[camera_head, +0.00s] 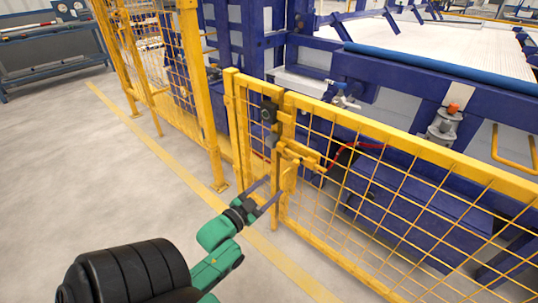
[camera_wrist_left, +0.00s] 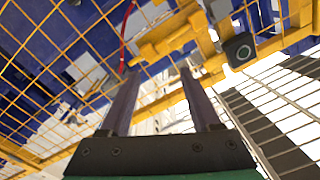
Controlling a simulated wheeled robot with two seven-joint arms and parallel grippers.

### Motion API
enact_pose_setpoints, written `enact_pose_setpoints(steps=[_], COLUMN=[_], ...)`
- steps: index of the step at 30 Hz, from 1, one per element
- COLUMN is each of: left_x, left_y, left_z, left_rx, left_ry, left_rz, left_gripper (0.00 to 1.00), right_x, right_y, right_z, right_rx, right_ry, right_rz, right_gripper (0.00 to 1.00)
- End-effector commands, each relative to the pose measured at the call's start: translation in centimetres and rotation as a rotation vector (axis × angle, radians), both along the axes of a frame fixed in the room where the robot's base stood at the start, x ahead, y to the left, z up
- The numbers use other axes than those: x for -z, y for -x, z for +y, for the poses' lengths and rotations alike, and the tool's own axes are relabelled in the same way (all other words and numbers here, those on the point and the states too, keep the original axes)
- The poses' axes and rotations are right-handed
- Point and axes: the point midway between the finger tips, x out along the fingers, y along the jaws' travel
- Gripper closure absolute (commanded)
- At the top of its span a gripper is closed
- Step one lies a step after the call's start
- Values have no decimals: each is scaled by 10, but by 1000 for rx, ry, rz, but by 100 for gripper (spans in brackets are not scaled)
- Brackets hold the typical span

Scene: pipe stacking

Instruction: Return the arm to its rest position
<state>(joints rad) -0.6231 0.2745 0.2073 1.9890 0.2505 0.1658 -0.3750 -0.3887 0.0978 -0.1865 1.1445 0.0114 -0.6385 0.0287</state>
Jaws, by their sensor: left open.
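My left gripper (camera_head: 267,192) is on a green arm low in the middle of the head view, in front of the yellow fence gate. Its two dark fingers are spread apart with nothing between them. In the left wrist view the open fingers (camera_wrist_left: 160,85) point toward the yellow gate latch (camera_wrist_left: 170,38). The latch (camera_head: 299,155) also shows in the head view, just beyond and above the fingertips. I cannot tell whether the fingertips touch the fence. My right gripper is in neither view.
Yellow mesh fence panels (camera_head: 370,190) run across the right, with blue machinery (camera_head: 425,75) behind them. A dark box (camera_head: 268,112) sits on the gate post. A workbench (camera_head: 48,60) stands at the far left. The grey floor (camera_head: 90,170) on the left is clear.

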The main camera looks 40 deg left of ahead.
Motion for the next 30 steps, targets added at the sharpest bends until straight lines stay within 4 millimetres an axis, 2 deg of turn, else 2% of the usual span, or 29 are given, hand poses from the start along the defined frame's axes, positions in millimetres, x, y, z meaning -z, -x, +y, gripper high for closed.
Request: enact_pose_setpoints(steps=[11,14,17,18,20,21,23,24,27,30], left_x=[2,25,84,114,157,183,213,229,250,258], left_y=[0,4,24,40,71,97,141,173,248,299], left_z=[0,2,-5,-12,-28,-40,-60,-73,-97,-108], left_rx=[-1,-17,-46,-58,-73,-83,-93,-101,-118,-132], left_ry=[4,38,115,149,200,228,258,271,276,261], left_rz=[9,100,317,429,604,721,895,1009,1252,1404], left_gripper=[36,36,36,36,36,36,36,36,36,36], right_x=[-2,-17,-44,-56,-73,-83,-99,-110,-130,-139], right_y=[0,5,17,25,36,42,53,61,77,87], right_z=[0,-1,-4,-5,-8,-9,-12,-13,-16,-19], right_rx=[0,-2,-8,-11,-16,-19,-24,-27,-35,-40], right_ry=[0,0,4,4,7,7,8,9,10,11], right_rz=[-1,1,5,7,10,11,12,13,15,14], right_gripper=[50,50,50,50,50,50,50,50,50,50])
